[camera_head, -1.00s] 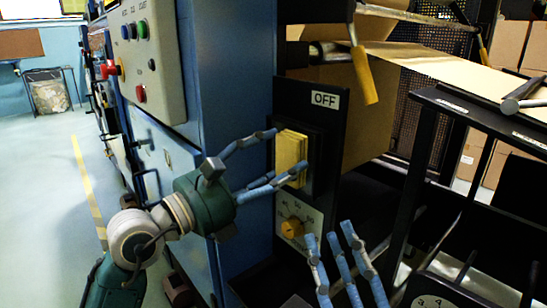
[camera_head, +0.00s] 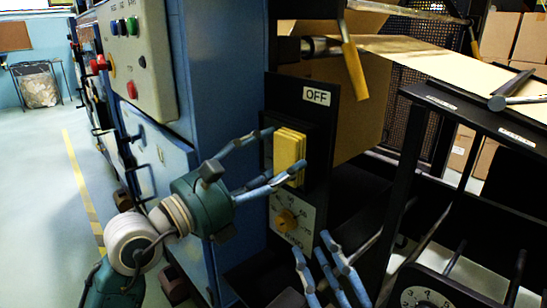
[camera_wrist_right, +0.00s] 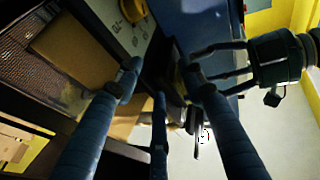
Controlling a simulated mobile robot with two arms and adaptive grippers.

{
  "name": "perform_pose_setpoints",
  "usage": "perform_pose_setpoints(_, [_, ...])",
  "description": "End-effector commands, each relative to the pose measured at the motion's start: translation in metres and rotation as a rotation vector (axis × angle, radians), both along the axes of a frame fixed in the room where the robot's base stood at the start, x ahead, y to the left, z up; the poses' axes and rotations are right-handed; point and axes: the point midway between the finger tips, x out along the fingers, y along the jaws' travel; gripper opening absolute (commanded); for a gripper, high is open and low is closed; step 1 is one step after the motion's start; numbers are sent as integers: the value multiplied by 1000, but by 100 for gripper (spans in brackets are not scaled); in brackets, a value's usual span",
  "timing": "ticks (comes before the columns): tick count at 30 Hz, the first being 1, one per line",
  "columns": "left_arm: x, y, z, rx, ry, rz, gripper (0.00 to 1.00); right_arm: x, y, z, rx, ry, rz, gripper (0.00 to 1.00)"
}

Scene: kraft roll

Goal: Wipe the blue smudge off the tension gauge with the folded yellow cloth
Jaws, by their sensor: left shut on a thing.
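The folded yellow cloth (camera_head: 290,150) is upright in front of a black square plate on the dark panel, below the OFF label. My left gripper (camera_head: 284,158) is shut on it, with its blue fingers on either side. A white round dial with numbers (camera_head: 425,297), which looks like the tension gauge, is cut off by the bottom edge at lower right. I see no blue smudge on its visible part. My right gripper (camera_head: 318,262) is below the cloth, fingers spread and empty. Its fingers fill the right wrist view (camera_wrist_right: 158,82), where my left gripper (camera_wrist_right: 215,68) also shows.
A yellow knob (camera_head: 287,220) on a white plate is just below the cloth. A yellow-handled lever (camera_head: 354,68) hangs above. A blue cabinet (camera_head: 222,100) is at left.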

Motion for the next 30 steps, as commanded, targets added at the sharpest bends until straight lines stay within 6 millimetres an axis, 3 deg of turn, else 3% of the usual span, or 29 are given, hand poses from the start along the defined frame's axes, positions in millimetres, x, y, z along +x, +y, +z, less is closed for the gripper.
perform_pose_setpoints(7, [3, 3, -1, 2, 0, 0, 44, 0, 0, -2, -1, 5, 0, 40])
perform_pose_setpoints(18, [27, 20, -1, 2, 1, 2, 44, -11, 1, 29, 38, -137, 9, 40])
perform_pose_setpoints(30, [39, 28, -1, 2, -1, 2, 44, -20, 1, 47, 62, -223, 14, 40])
